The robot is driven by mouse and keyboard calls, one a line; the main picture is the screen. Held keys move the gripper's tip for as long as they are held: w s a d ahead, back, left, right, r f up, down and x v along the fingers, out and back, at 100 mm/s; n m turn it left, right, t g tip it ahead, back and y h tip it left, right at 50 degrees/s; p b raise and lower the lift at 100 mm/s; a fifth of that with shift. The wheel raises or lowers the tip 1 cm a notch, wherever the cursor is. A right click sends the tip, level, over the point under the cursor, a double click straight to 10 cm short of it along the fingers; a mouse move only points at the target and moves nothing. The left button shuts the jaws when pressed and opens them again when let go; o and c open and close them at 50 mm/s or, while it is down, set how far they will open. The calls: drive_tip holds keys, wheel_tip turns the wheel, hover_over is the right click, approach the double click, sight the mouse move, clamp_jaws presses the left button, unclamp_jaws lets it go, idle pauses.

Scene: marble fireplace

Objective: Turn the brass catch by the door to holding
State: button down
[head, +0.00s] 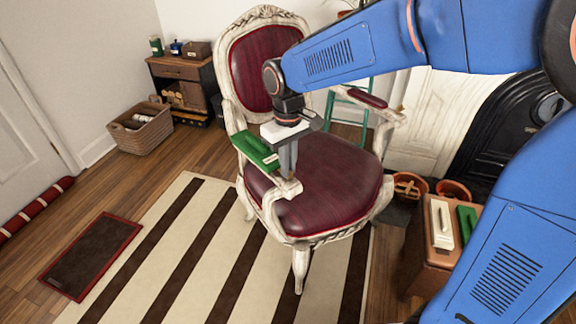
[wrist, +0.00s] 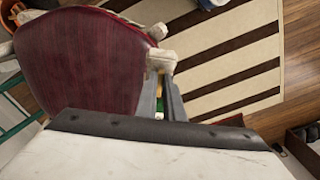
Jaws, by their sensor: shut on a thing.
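My gripper (head: 288,172) points down at the front end of the left arm of a carved, cream-framed chair (head: 320,190) with a dark red seat. In the wrist view my gripper (wrist: 161,82) has its fingers close together beside the pale arm end, with a little green and tan showing between them. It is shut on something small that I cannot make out. A white door (head: 22,140) stands at the far left. I cannot pick out a brass catch.
The chair stands partly on a striped rug (head: 205,255). A dark mat (head: 92,256) lies left of it. A wicker basket (head: 140,128) and small cabinet (head: 182,85) stand behind. A stool (head: 425,262) with cream and green blocks is at right, near a black fireplace (head: 500,130).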

drive_tip(key=c, duration=1.9)
unclamp_jaws()
drive_tip(key=shift+o, duration=0.2)
wheel_tip(320, 180, up, 18)
drive_tip(key=shift+f, duration=0.25)
drive_tip(key=shift+d, duration=0.1)
drive_tip(key=s+d+f+m+t, duration=0.25)
drive_tip(key=s+d, duration=0.45)
drive_tip(key=d, duration=0.4)
drive_tip(key=s+d+f+m+t, duration=0.1)
drive_tip(key=s+d+f+m, duration=0.25)
drive_tip(key=s+d, duration=0.55)
drive_tip(key=s+d+f+m+t, duration=0.1)
drive_tip(key=s+d+f, duration=0.3)
drive_tip(key=d+f, duration=0.2)
drive_tip(key=shift+s+d+f, duration=0.35)
drive_tip(key=shift+s+f, duration=0.05)
